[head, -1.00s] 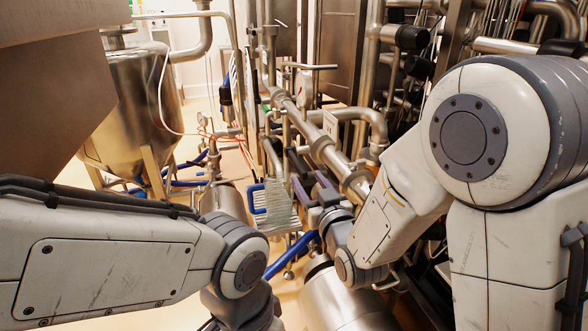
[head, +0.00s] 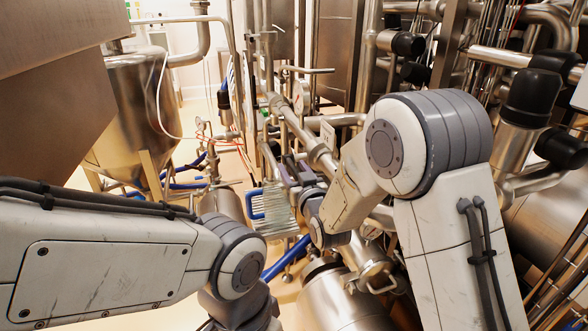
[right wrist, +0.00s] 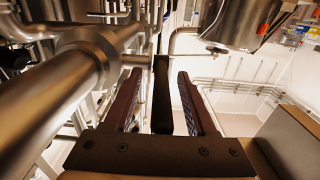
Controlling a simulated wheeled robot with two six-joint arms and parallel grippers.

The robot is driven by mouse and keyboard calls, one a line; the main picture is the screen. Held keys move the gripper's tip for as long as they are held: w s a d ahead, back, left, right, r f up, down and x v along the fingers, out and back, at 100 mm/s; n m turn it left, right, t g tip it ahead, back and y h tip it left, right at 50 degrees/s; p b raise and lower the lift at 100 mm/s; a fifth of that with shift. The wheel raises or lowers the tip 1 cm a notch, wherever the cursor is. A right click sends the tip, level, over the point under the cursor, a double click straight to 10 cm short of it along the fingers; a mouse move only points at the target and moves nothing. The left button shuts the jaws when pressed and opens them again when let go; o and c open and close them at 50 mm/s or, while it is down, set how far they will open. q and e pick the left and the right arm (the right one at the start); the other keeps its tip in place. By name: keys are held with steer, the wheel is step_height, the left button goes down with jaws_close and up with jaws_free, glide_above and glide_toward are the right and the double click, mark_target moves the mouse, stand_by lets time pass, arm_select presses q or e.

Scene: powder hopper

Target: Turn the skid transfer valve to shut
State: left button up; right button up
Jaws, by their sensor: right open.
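My right gripper (head: 284,165) is open among the pipework in the middle of the head view. Its two dark reddish jaws (right wrist: 160,82) show apart in the right wrist view. A dark upright bar (right wrist: 162,95) stands between the jaws with a gap on both sides. It looks like the valve's lever, but I cannot tell for sure. In the head view a grey slanted bar (head: 269,160) shows just left of the jaws. The valve body is not clearly seen. My left arm comes in from the left, and its gripper is out of view.
A large steel pipe (right wrist: 55,88) runs close to the jaws on the left in the right wrist view. A steel hopper (head: 135,120) stands at the back left. Dense pipes fill the right side.

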jaws_close()
stand_by(1.3)
